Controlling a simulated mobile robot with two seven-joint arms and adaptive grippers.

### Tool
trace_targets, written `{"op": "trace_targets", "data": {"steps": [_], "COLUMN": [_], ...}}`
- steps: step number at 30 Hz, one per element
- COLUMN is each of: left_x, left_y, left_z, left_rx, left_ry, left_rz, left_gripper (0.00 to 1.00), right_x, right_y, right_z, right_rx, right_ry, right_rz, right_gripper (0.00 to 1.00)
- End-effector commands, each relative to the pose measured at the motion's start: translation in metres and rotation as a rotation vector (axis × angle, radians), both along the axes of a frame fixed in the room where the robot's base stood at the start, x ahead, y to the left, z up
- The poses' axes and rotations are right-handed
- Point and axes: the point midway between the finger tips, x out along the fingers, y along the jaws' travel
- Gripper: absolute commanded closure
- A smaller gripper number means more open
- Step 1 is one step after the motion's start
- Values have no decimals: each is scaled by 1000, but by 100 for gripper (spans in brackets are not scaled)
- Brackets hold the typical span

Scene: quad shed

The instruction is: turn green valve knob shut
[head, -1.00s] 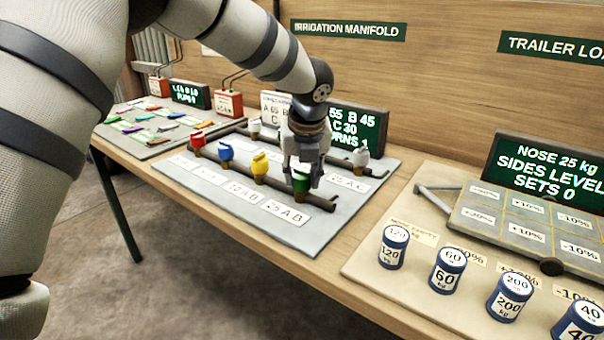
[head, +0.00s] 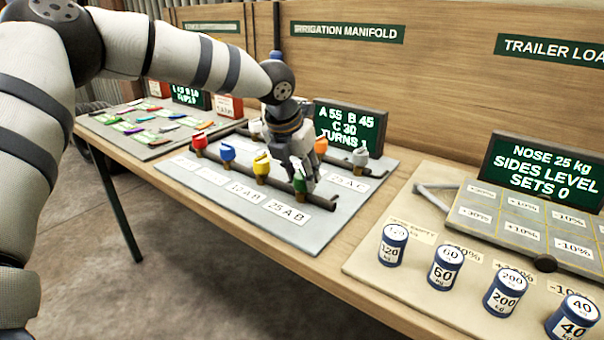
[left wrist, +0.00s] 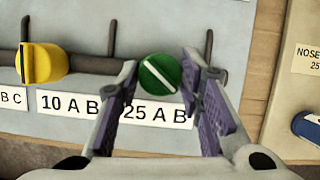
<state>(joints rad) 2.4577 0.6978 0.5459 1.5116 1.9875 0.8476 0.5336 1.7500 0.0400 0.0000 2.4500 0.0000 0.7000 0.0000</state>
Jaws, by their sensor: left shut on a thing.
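The green valve knob (head: 299,183) stands at the front right end of the front pipe on the grey irrigation board (head: 205,203). My left gripper (head: 302,174) is on it from above, pointing down. In the left wrist view the round green knob (left wrist: 160,74) lies between the tips of my two fingers, with a diagonal white line across its top. The gripper is shut on the knob. Finger contact is partly hidden in the head view. My right gripper is not in view.
A yellow knob (head: 261,166), a blue knob (head: 227,154) and a red knob (head: 200,140) stand along the same pipe. Orange (head: 321,146) and grey (head: 361,154) knobs stand behind. A display (head: 350,127) reads TURNS 1. Blue weights (head: 446,269) stand on the right.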

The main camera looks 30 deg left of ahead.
Motion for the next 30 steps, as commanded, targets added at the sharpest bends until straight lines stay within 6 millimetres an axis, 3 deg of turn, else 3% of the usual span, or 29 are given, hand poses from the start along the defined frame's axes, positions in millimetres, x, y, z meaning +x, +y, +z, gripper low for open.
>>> {"op": "trace_targets", "data": {"steps": [18, 30], "left_x": [1, 1], "left_y": [4, 4], "left_z": [-7, -6], "left_rx": [-4, -1], "left_ry": [11, 9], "left_rz": [-567, -822], "left_gripper": [94, 94], "right_x": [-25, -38], "right_y": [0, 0], "right_z": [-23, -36], "right_rx": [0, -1], "right_ry": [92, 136], "right_rz": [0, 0], "right_gripper": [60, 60]}}
